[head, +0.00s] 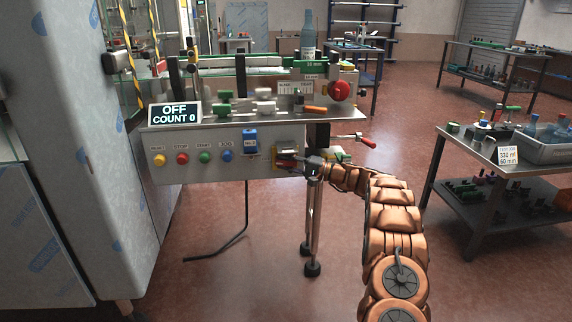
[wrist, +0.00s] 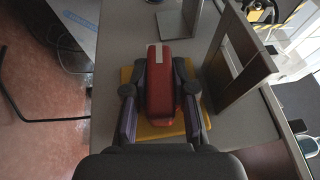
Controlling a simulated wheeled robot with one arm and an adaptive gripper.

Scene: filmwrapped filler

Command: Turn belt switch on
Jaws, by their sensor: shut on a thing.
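The belt switch (wrist: 160,80) is a red handle with a pale mark near its far end, on a yellow plate (wrist: 191,129) in the wrist view. My gripper (wrist: 160,107) has one finger on each side of the red handle and is shut on it. In the head view my gripper (head: 300,163) is at the right end of the grey control panel (head: 215,175), covering much of the switch and its yellow plate. The display (head: 174,114) above the panel reads OFF, COUNT 0.
Yellow, red, green and blue buttons line the panel, with a blue switch box (head: 250,141) beside my gripper. A red-handled lever (head: 368,142) sticks out right. A bottle (head: 308,35) stands above the machine. A side table (head: 484,150) is at right; floor between is clear.

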